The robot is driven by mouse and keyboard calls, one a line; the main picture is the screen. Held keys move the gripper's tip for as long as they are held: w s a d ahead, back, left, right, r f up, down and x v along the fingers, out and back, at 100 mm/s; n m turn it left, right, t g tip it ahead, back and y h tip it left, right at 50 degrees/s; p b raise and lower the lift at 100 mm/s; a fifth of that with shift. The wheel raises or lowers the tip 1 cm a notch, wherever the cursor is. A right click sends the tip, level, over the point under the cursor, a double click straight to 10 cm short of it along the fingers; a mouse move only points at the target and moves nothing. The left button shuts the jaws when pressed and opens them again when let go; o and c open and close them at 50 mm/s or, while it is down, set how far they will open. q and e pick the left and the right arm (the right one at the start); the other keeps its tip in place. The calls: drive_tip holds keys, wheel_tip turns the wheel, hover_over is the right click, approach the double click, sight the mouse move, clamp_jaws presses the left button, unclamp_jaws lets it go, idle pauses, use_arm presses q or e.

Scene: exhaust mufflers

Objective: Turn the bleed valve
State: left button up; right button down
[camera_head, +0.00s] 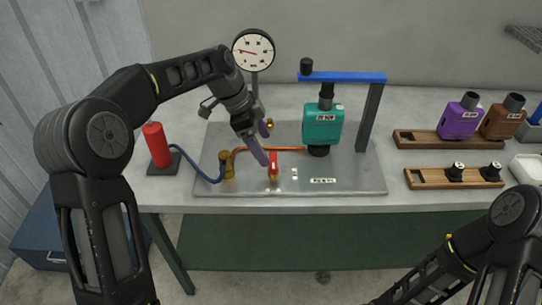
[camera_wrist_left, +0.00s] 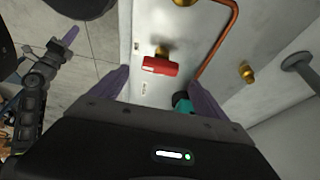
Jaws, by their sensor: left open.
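The bleed valve has a red handle (camera_head: 274,164) on a brass body, near the front of the grey metal plate (camera_head: 345,180). In the left wrist view the red handle (camera_wrist_left: 160,66) lies crosswise ahead of the purple fingers. My left gripper (camera_head: 265,146) is open and empty, pointing down at the valve, one fingertip close beside the handle. Its two fingers (camera_wrist_left: 155,84) stand apart in the wrist view; I see no contact. My right gripper (camera_wrist_left: 66,42) shows small at the left of the wrist view, one purple finger visible; its opening is unclear.
A dial gauge (camera_head: 253,50) stands behind my left gripper. A teal muffler-like unit (camera_head: 322,124) hangs under a blue bar (camera_head: 345,77). A copper pipe (camera_head: 300,149) runs behind the valve. A red cylinder (camera_head: 157,145) stands left. Wooden racks (camera_head: 420,178) are at right.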

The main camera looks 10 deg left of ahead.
sight(272, 160)
use_arm(q)
drive_tip(key=p+x, duration=0.1)
drive_tip(key=x, duration=0.5)
drive_tip(key=shift+r, duration=0.1)
drive_tip(key=shift+c, duration=0.4)
drive_tip(key=c, duration=1.3)
